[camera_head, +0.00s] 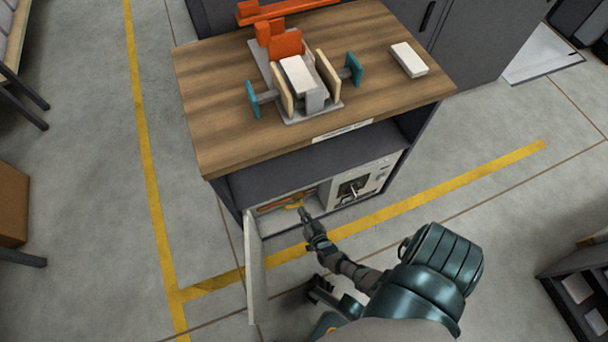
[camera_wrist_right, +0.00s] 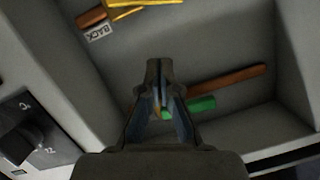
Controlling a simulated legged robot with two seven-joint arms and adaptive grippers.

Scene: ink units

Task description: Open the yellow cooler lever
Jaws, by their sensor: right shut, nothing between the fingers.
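The yellow lever (camera_head: 294,205) is inside the open lower compartment of the cabinet. In the right wrist view, part of a yellow piece (camera_wrist_right: 140,7) shows at the top edge, next to a brown handle end and a label reading "BACK" (camera_wrist_right: 100,32). My right gripper (camera_head: 304,213) is at the compartment's opening, close to the yellow lever. In the wrist view its fingertips (camera_wrist_right: 158,66) meet with nothing between them, apart from the yellow piece. A second brown lever (camera_wrist_right: 240,79) with a green part (camera_wrist_right: 201,104) lies behind and beside the fingers.
A pale door (camera_head: 256,275) stands open at the compartment's left side. A panel with a dark dial (camera_head: 352,187) is to the right; the dial also shows in the wrist view (camera_wrist_right: 25,128). The wooden top (camera_head: 215,115) overhangs above and carries an orange and white fixture (camera_head: 285,44).

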